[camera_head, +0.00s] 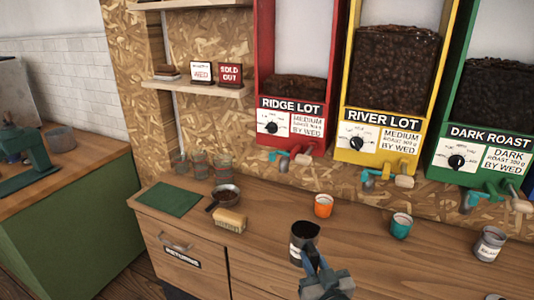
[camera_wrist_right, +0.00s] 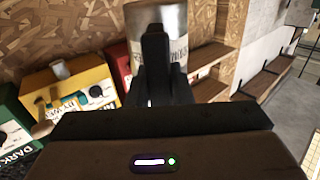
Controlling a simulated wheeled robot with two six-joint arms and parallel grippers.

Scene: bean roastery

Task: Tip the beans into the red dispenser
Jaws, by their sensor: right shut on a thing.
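The red dispenser (camera_head: 317,118), labelled RIDGE LOT, stands against the back wall with a low layer of dark beans behind its front. Part of it shows in the right wrist view (camera_wrist_right: 120,62). A metal can (camera_head: 302,246) with a pale label holds dark contents that look like beans. My right gripper (camera_head: 312,262) is shut on this can and holds it about upright over the counter's front, below and in front of the red dispenser. The can also shows between the fingers in the right wrist view (camera_wrist_right: 160,25). My left gripper is not in view.
The yellow dispenser (camera_head: 377,153) and green dispenser (camera_head: 482,172) stand right of the red one. An orange cup (camera_head: 323,206), teal cup (camera_head: 401,226) and another can (camera_head: 489,244) stand on the counter. A brush (camera_head: 230,220), a pan (camera_head: 226,194) and a green mat (camera_head: 171,199) lie left.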

